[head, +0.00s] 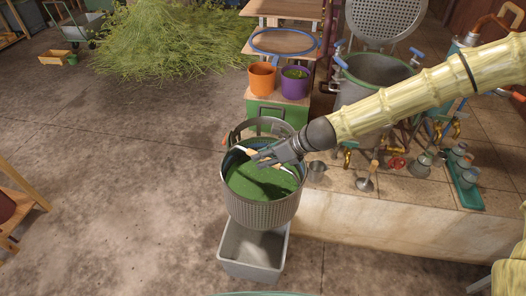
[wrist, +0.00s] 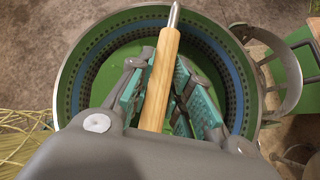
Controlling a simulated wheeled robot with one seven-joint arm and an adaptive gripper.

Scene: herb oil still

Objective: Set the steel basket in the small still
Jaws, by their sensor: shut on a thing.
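The steel basket (head: 262,213) is a perforated grey pail with green contents and a crossbar with a wooden grip. My gripper (head: 262,158) is over its open top, with its fingers shut on the wooden grip. The wrist view shows the grip (wrist: 162,75) between the teal finger pads (wrist: 160,95), and the basket's round rim (wrist: 68,75) around them. The basket appears raised over a grey tub. An open steel still pot (head: 375,72) with blue clamps stands at the upper right, partly behind my arm; whether it is the small still is unclear.
The grey tub (head: 252,270) is below the basket. Orange (head: 262,78) and purple (head: 295,83) pots stand on a green cabinet behind. A tiled ledge (head: 410,222) holds a funnel, metal cups and a teal tray (head: 466,187). A perforated round plate (head: 385,18) stands behind the still pot.

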